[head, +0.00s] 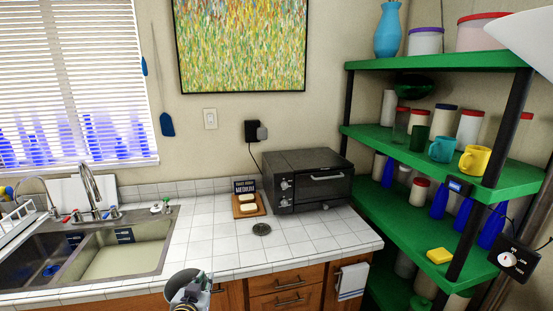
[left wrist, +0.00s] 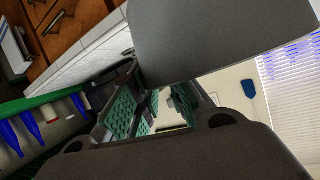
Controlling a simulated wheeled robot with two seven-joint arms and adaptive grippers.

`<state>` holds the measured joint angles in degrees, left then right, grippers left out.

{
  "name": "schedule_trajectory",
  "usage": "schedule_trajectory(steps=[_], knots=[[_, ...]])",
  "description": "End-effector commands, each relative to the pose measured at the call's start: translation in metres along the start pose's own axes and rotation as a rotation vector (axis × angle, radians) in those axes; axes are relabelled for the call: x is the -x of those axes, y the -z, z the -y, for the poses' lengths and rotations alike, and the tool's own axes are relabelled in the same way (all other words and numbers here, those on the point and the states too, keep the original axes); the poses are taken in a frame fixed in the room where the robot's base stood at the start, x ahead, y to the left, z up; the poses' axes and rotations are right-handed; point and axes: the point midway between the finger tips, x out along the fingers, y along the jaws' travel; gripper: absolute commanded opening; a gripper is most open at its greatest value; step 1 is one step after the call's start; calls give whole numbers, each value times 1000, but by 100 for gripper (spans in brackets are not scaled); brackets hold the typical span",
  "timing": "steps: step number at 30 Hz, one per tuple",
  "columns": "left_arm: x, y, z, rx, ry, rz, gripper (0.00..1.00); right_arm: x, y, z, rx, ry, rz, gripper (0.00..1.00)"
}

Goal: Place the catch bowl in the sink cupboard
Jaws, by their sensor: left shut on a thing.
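My left gripper (head: 190,296) is at the bottom edge of the head view, in front of the counter. It is shut on a grey rounded thing that looks like the catch bowl (head: 183,279). In the left wrist view the bowl (left wrist: 215,40) is a large smooth grey shape at the top, beside the green-padded fingers (left wrist: 155,108). The exact contact is hard to see. The sink (head: 124,250) is at the left. The cupboard below it is almost wholly cut off by the frame's bottom edge, so its doors cannot be judged. My right gripper is not in view.
The white tiled counter (head: 205,250) holds a toaster oven (head: 307,180), a butter board (head: 248,208) and a small dark disc (head: 261,229). Wooden drawers (head: 285,283) and a towel (head: 352,281) are below. A green shelf rack (head: 440,165) with several containers stands at the right.

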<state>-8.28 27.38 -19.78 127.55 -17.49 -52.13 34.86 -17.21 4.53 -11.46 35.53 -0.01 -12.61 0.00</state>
Motion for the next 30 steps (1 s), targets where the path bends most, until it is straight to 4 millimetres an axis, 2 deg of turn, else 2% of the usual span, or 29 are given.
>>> schedule_trajectory(steps=[6,16,22,30], knots=[[6,-36,-1,-4,-9,3,0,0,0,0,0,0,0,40],[17,-84,-3,-6,-16,2,0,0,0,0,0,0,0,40],[22,-98,-5,-7,-16,-2,0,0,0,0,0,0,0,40],[23,-102,-5,-7,-16,-2,0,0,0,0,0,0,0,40]])
